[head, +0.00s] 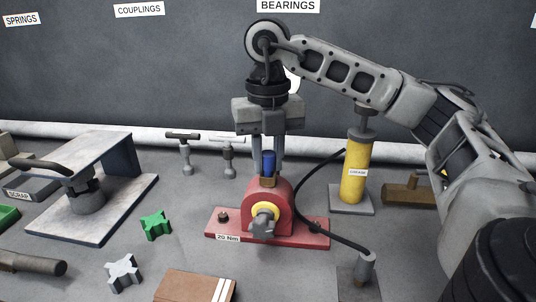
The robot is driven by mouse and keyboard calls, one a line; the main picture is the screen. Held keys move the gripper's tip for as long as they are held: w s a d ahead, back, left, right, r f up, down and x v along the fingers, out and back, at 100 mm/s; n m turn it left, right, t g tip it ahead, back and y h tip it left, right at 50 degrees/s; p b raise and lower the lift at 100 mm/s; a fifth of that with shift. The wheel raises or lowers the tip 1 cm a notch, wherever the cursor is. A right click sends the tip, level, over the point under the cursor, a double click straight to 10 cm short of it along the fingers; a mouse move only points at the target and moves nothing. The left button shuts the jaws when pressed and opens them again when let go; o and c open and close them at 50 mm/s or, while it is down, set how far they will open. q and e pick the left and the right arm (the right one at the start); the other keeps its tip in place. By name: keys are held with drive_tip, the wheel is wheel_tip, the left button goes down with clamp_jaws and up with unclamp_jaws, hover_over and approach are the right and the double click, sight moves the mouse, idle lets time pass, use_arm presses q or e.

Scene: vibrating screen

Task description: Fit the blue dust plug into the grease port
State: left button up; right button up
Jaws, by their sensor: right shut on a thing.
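The blue dust plug (268,163) is upright between the fingers of my right gripper (267,158), which is shut on it. The gripper points straight down over a red bearing housing (285,207) on a red base. A brass-coloured port (267,182) sits on top of the housing, directly under the plug. The plug's lower end appears to meet the port; I cannot tell how deep it sits. My left gripper is not in view.
A yellow grease cylinder (354,170) stands to the right, its black hose (318,222) curving behind the housing to a grey nozzle stand (366,268). A green star knob (156,223), a grey star knob (123,271) and a brown box (195,287) lie at the front left.

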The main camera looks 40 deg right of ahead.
sight(268, 152)
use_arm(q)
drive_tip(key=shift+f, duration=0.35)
use_arm(e)
drive_tip(key=shift+f, duration=0.4)
drive_tip(key=o, duration=1)
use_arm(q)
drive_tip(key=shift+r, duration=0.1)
use_arm(e)
wheel_tip(268, 152, up, 8)
drive_tip(key=p, duration=0.3)
drive_tip(key=shift+r, duration=0.25)
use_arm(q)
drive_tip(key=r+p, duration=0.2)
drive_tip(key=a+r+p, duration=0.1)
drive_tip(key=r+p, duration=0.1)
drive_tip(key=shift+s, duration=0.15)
use_arm(e)
wheel_tip(268, 152, up, 8)
drive_tip(key=shift+f, duration=0.25)
